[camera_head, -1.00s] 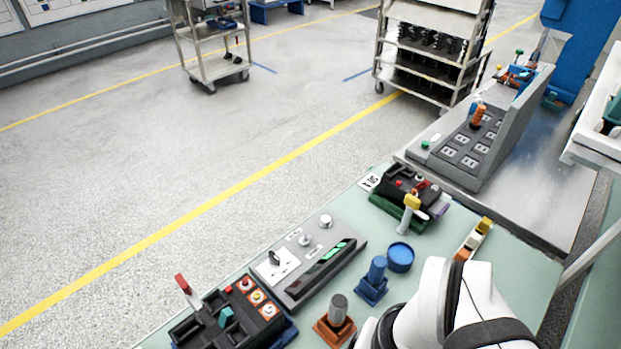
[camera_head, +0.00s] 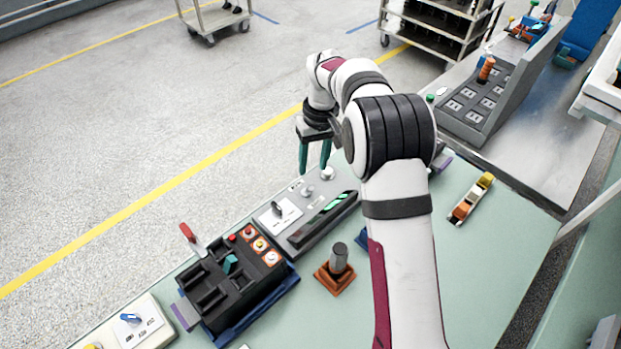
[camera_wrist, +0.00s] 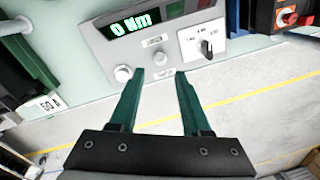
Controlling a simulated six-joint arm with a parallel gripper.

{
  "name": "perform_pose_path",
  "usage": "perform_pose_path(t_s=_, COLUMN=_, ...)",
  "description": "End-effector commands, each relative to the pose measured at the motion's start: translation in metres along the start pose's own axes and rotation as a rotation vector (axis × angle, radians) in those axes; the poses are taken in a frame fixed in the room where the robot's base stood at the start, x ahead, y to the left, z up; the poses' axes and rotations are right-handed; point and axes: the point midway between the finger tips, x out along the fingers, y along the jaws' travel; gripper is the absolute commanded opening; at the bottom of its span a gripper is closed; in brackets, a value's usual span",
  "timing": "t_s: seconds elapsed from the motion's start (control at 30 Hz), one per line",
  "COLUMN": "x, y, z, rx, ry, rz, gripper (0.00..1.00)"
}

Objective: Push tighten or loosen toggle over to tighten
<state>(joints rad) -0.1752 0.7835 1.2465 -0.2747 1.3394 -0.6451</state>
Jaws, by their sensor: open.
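A grey panel (camera_head: 297,238) lies on the bench. It carries a small metal toggle (camera_head: 307,191), which also shows in the wrist view (camera_wrist: 160,59), below a small label too blurred to read. Which way the toggle leans is unclear. My gripper (camera_head: 314,170) is open and empty above the panel's far end. In the wrist view its green fingers (camera_wrist: 160,73) point at the panel, with the toggle appearing just beyond and between their tips; contact is not evident. The panel's display (camera_wrist: 132,24) reads 0 Nm.
A round knob (camera_wrist: 123,73) sits left of the toggle in the wrist view, and a black rotary selector (camera_wrist: 207,46) sits right. A black breaker unit with a red-tipped lever (camera_head: 187,234) and an orange-based post (camera_head: 338,260) stand nearby. Bench surface at right is mostly clear.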

Motion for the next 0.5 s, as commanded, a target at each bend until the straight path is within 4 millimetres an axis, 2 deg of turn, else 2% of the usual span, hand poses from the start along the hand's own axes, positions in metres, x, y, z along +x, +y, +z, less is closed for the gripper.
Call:
perform_pose_path(t_s=0.1, x=0.034, y=0.0, z=0.001, rx=0.001, ry=-0.004, rz=-0.002, gripper=0.48)
perform_pose_path(t_s=0.2, x=0.056, y=0.0, z=0.001, rx=0.002, ry=-0.003, rz=-0.001, gripper=0.48)
perform_pose_path(t_s=0.3, x=0.069, y=0.0, z=0.001, rx=0.001, ry=-0.002, rz=-0.001, gripper=0.48)
perform_pose_path(t_s=0.5, x=0.078, y=0.0, z=0.0, rx=0.001, ry=0.0, rz=-0.001, gripper=0.48)
